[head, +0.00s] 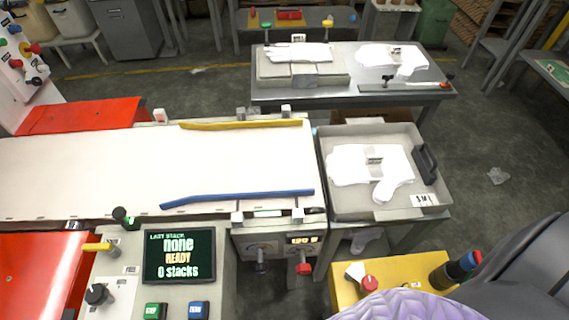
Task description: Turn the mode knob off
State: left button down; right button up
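A black knob (97,294) sits on a white plate at the panel's left. A yellow-handled lever (97,247) is just above it, and a black knob with a green part (122,215) is at the panel's top left. The labels are too small to read, so I cannot tell which is the mode knob or its setting. A green button (155,311) and a blue button (198,311) sit below the screen. Neither gripper is in view.
A white belt (80,175) with a yellow rail (240,125) and a blue rail (237,198) runs behind the panel. A red knob (304,268) is under the belt's end. A yellow box (400,272) and purple ridged thing (410,306) are at lower right.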

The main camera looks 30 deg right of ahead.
aim_at(97, 294)
jog(key=j+u, duration=0.25)
jog(key=u, duration=0.15)
jog(key=j+u, duration=0.4)
jog(key=l, duration=0.1)
